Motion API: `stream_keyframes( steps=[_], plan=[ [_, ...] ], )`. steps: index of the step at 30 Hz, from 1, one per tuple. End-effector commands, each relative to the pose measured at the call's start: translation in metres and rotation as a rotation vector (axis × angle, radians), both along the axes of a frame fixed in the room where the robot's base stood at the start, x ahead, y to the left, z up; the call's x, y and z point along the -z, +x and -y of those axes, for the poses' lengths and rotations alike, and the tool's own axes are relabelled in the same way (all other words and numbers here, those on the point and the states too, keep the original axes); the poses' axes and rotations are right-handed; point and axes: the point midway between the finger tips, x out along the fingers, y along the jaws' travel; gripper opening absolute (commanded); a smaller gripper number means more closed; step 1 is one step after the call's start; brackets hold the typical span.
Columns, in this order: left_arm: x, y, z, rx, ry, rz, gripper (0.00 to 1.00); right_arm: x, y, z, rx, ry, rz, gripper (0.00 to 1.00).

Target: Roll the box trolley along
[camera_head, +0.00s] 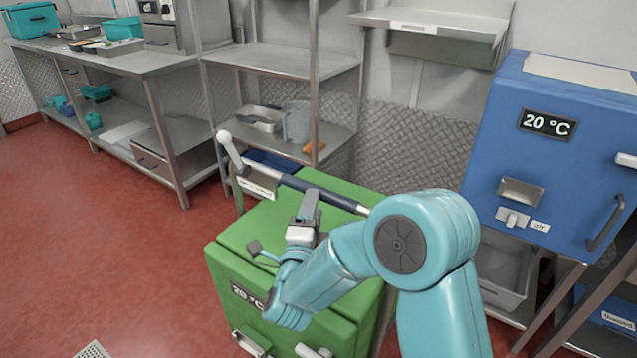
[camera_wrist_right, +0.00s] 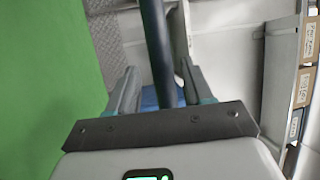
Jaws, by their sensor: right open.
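The box trolley is a green box (camera_head: 262,225) with a "20 °C" display on its front, standing on the red floor. Its push bar (camera_head: 335,195) has a dark grip and runs along the back top edge. My right gripper (camera_head: 310,203) is over the box top at the bar. In the right wrist view my right gripper (camera_wrist_right: 158,88) is open, and the dark bar (camera_wrist_right: 158,45) runs between its two fingers. I cannot tell whether either finger touches it. The green box side (camera_wrist_right: 45,80) fills the left of that view. My left gripper is not in view.
A blue box (camera_head: 560,150) with its own "20 °C" display stands on a metal frame at right. A steel shelf (camera_head: 285,62) stands behind the trolley, and a long steel bench (camera_head: 130,62) is at back left.

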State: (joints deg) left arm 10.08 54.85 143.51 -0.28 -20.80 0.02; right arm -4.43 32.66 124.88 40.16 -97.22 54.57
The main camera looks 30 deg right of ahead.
Motion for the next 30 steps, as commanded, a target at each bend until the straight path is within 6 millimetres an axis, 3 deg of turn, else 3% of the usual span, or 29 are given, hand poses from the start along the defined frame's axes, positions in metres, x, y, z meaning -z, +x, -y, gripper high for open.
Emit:
stream_keyframes(
  steps=[3, 9, 21, 23, 26, 30],
  plan=[
    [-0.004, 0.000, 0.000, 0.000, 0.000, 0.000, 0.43, -0.006, 0.019, 0.020, 0.004, -0.001, 0.002, 0.51],
    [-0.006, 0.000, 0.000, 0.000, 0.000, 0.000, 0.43, -0.010, 0.042, 0.041, 0.001, -0.001, -0.001, 0.51],
    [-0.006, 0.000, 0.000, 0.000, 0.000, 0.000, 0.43, -0.012, 0.050, 0.048, -0.001, -0.001, -0.001, 0.51],
    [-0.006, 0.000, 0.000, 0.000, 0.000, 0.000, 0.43, -0.012, 0.050, 0.048, -0.001, -0.001, -0.001, 0.34],
    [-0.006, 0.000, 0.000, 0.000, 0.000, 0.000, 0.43, -0.012, 0.049, 0.048, -0.001, -0.001, -0.001, 0.02],
    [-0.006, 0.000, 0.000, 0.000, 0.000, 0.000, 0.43, -0.012, 0.049, 0.048, -0.001, -0.001, -0.001, 0.00]
  ],
)
